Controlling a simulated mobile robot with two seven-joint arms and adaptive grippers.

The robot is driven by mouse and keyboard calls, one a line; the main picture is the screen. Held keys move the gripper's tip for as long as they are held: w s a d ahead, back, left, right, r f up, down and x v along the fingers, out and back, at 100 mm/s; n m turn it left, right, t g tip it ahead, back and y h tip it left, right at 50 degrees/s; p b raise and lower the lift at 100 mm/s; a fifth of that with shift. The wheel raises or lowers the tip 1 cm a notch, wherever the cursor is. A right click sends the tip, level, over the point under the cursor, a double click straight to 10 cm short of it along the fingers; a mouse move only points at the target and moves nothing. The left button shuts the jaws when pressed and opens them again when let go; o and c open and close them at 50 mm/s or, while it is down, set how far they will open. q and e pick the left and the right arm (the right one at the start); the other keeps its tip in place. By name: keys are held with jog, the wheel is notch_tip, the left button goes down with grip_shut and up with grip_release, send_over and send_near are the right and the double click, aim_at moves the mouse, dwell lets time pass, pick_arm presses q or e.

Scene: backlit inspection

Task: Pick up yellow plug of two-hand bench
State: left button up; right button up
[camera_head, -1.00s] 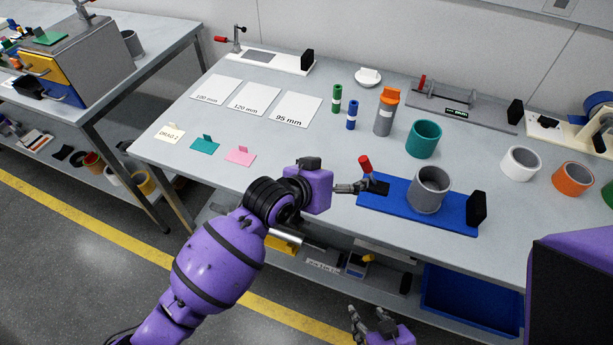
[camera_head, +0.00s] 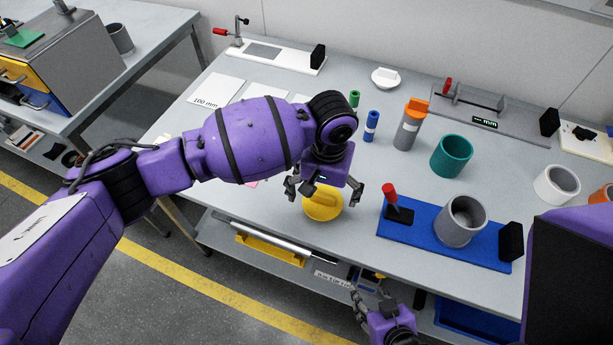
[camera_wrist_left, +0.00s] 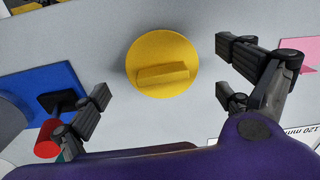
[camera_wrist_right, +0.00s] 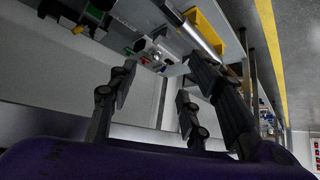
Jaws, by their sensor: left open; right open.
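The yellow plug (camera_head: 322,208) is a round disc with a raised bar grip, lying on the grey bench (camera_head: 345,240) near its front edge. The left wrist view shows the plug (camera_wrist_left: 160,48) from above, between the finger sets and not gripped. My left gripper (camera_head: 324,193) is open and points down above the plug, its fingers spread to either side; the hand covers part of it in the head view. My right gripper (camera_head: 369,292) is open and empty, low in front of the bench edge; its open fingers (camera_wrist_right: 160,85) show in the right wrist view.
A blue fixture (camera_head: 402,247) with a red-handled clamp (camera_head: 390,195) and a grey ring (camera_head: 461,222) stands just right of the plug. A shelf holding yellow (camera_head: 270,249) items lies below.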

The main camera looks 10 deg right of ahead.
aim_at(325, 196)
pick_arm(q)
notch_tip(325, 196, down, 4)
jog(key=shift+w+d, duration=0.15)
jog(key=c, duration=1.1)
jog(key=shift+r, duration=0.1)
